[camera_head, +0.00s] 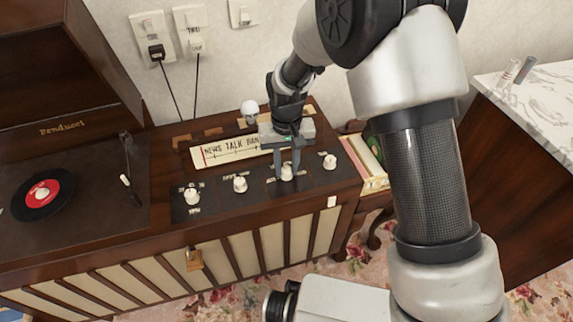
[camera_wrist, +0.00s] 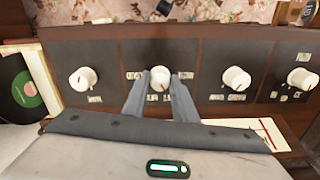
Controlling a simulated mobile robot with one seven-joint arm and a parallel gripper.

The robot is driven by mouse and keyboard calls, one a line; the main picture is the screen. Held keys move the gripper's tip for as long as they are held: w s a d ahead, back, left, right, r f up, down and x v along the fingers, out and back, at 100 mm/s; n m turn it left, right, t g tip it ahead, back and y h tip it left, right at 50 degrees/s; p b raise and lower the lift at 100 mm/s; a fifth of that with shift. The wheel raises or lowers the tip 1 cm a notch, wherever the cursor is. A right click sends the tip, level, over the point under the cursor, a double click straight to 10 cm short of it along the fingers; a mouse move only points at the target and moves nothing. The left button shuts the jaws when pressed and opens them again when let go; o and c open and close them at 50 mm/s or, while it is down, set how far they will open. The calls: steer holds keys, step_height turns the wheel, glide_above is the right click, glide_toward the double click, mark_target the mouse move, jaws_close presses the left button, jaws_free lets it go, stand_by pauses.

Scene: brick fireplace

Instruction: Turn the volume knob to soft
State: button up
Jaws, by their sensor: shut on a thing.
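My gripper (camera_head: 286,174) reaches down to the control panel of a wooden record-player cabinet (camera_head: 275,255). It is shut on a white round knob (camera_wrist: 160,76), the third from the left in the head view. In the wrist view, the two grey fingers lie on either side of this knob, and its pointer line faces the gripper body. Three similar white knobs stand in the same row: two to its left in the head view (camera_head: 240,184) (camera_head: 192,197), and one to its right (camera_head: 330,161). Small lettering surrounds the knobs, too blurred to tell which is volume.
A tuner strip (camera_head: 222,152) lies behind the knobs. A turntable with a black record (camera_head: 60,195) is at the left under a raised lid. Records (camera_head: 366,160) stand at the cabinet's right, near a marble-topped unit (camera_head: 545,100).

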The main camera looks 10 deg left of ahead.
mark_target(287, 169)
steer(key=o, duration=1)
steer(key=shift+o, duration=0.2)
step_height(287, 169, up, 18)
steer(key=p, duration=0.3)
steer(key=shift+f+p, duration=0.25)
steer(key=shift+p, duration=0.15)
steer(key=shift+d, duration=0.1)
